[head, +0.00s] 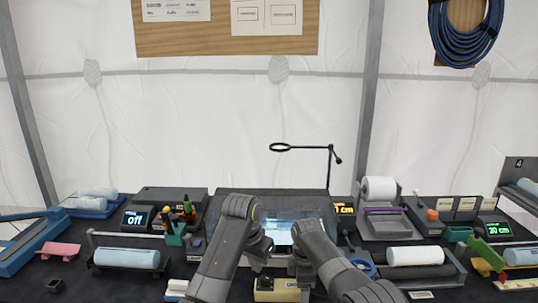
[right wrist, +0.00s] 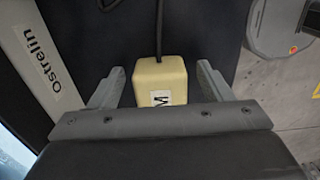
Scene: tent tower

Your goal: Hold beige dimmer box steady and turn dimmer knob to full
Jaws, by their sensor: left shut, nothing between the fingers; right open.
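The beige dimmer box (head: 280,294) sits on the dark table at the bottom middle of the head view, partly covered by my arms. In the right wrist view the beige box (right wrist: 160,80) shows a label with an "M" and a dark cable leaving its far end. My right gripper (right wrist: 160,70) is open, with one finger on each side of the box and a visible gap on both sides. My left gripper (head: 264,277) is shut and empty, pointing down at the left part of the box. The dimmer knob cannot be made out clearly.
A lit panel (head: 290,232) lies behind my arms, with a ring on a stand (head: 308,148) beyond it. A blue tape roll (head: 363,267) and a white roll in a grey holder (head: 413,257) are to the right. A screen (head: 136,219) reads "off".

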